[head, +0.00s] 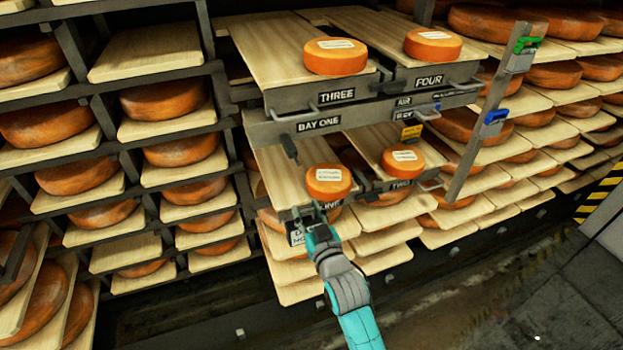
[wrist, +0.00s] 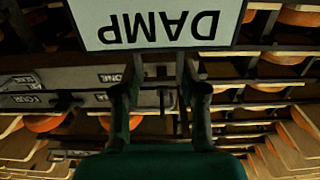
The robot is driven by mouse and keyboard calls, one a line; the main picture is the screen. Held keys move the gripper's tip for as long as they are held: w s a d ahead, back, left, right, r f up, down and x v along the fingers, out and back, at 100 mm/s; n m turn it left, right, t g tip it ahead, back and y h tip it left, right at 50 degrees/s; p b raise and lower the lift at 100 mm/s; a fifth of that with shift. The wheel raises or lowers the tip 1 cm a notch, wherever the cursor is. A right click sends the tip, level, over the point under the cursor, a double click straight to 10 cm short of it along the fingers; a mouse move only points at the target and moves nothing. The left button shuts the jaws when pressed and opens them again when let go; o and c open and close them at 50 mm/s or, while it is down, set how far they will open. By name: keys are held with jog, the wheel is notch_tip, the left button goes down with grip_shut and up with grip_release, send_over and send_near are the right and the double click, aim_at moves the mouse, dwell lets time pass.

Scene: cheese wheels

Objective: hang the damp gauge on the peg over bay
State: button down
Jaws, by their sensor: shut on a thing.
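The damp gauge (wrist: 155,25) is a pale plate marked DAMP, upside down at the top of the wrist view. In the head view its plate (head: 296,238) hangs in front of the lower shelf, partly hidden by my gripper (head: 312,214). My gripper is shut on the gauge; its two fingers (wrist: 160,82) rise toward it in the wrist view. The gauge is apart from the rail.
Small orange cheeses sit on the boards, one (head: 328,182) close behind my gripper. Grey handles (head: 291,115) jut from the drawer fronts. A yellow tag (head: 411,132) hangs at right. A slanted metal post (head: 490,115) carries a green clip (head: 525,45) and a blue clip (head: 492,122).

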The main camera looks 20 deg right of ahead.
send_near(297, 161)
notch_tip(297, 161, up, 2)
jog(key=shift+w+f, duration=0.2)
jog(key=shift+w, duration=4.25)
jog(key=shift+w+f, duration=0.6)
jog(key=shift+w, duration=0.05)
jog(key=c, duration=0.5)
grip_release()
jog(key=shift+c, duration=0.2)
jog(key=shift+f, duration=0.1)
